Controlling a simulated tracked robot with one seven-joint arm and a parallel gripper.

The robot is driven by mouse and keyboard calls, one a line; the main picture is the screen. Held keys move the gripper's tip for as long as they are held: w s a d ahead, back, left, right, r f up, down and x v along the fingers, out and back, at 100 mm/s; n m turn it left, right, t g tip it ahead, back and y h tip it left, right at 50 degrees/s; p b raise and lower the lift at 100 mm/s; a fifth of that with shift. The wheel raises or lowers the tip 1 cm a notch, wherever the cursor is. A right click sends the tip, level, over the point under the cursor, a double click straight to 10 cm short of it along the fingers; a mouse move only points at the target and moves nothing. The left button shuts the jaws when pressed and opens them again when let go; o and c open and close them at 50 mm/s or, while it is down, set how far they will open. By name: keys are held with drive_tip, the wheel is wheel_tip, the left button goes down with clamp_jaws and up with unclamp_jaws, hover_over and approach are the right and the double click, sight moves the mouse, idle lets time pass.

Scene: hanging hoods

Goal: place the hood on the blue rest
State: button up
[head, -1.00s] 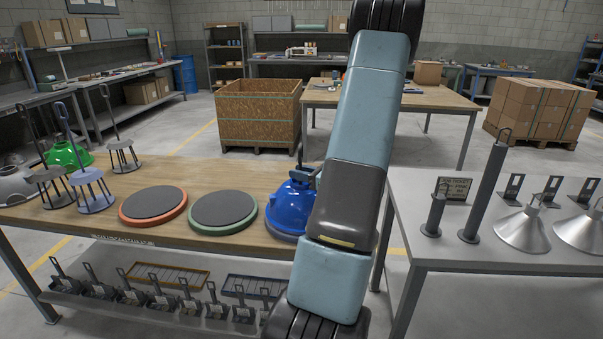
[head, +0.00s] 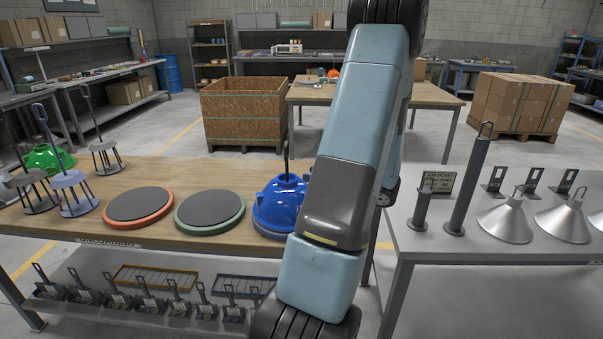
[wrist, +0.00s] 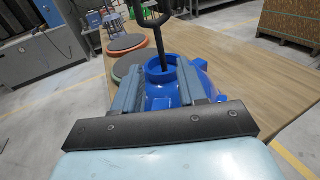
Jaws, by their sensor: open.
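The blue hood (head: 277,207) is a glossy dome with an upright dark hanger rod, at the right of the wooden table beside my arm. It also shows in the wrist view (wrist: 203,82). It looks upright on the blue rest (head: 267,233), of which only a thin edge shows under it; the exact contact is hidden. In the wrist view my gripper (wrist: 159,70) is open. Its two fingers point toward the hood, with the rod and neck seen between them, apparently not gripped. My arm hides the gripper in the head view.
A green-rimmed rest (head: 210,210) and an orange-rimmed rest (head: 138,205) stand empty to the left. Further left are a green hood (head: 48,158) and several stools. The right table holds metal cone hoods (head: 505,221) and dark posts (head: 468,185). A wooden crate (head: 244,112) stands behind.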

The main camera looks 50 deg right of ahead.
drive_tip(key=w+a+r+n+g+y, duration=0.1)
drive_tip(key=a+r+n+g, duration=0.3)
drive_tip(key=a, duration=0.5)
drive_tip(key=a+r+n+g+y, duration=0.2)
drive_tip(key=a+n+g, duration=0.2)
drive_tip(key=a+n, duration=0.3)
drive_tip(key=w+a+r+n+g+y, duration=0.1)
drive_tip(key=a+r+n+g, duration=0.25)
drive_tip(key=a, duration=0.65)
drive_tip(key=s+a+r+n+h, duration=0.8)
drive_tip(key=s+a+n, duration=0.3)
drive_tip(key=n, duration=0.7)
drive_tip(key=shift+a+r+h, duration=0.4)
drive_tip(key=shift+a+h, duration=0.1)
drive_tip(key=shift+h, duration=0.2)
